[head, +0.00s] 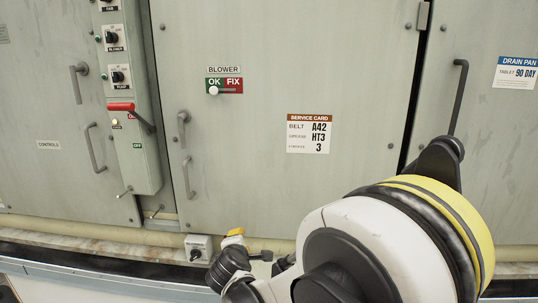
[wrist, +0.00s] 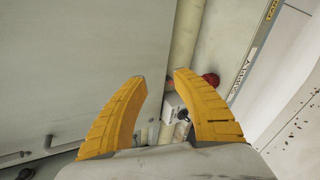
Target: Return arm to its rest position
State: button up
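My gripper (wrist: 158,76) shows in the wrist view with its two yellow fingers spread apart. Nothing is held between them. Beyond the fingers are a pale cabinet panel and a small white box. My arm's large white, black and yellow joint (head: 400,245) fills the lower right of the head view, in front of the cabinet. Farther down my arm, dark links and a small yellow part show low in the middle of the head view, close to the cabinet's base. The fingers cannot be made out clearly there.
A grey-green cabinet (head: 260,180) with bar handles spans the back. The switch column (head: 142,165) has a red-handled lever (head: 122,107). A blower slider (head: 213,90) and service card (head: 309,133) are on the middle door. A white box (head: 198,248) with a dark knob sits low beside my arm.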

jog(key=s+d+r+m+g, duration=0.1)
jog(key=s+d+r+m, duration=0.25)
jog(key=d, duration=0.35)
jog(key=s+d+r+m+g+h, duration=0.1)
jog(key=s+d+r+m, duration=0.1)
jog(key=s+d+m, duration=0.4)
jog(key=s+d+r+m+g, duration=0.1)
jog(key=s+d+r+m, duration=0.2)
jog(key=d, duration=0.5)
jog(key=s+d+f+m+g, duration=0.1)
jog(key=s+d+m, duration=0.2)
jog(key=s, duration=0.6)
jog(key=s+d+f+m+g, duration=0.1)
jog(key=s+d+m, duration=0.3)
jog(key=s, duration=0.6)
jog(key=shift+s+f+m+g+y, duration=0.15)
jog(key=shift+m+g+y, duration=0.2)
jog(key=shift+m, duration=0.5)
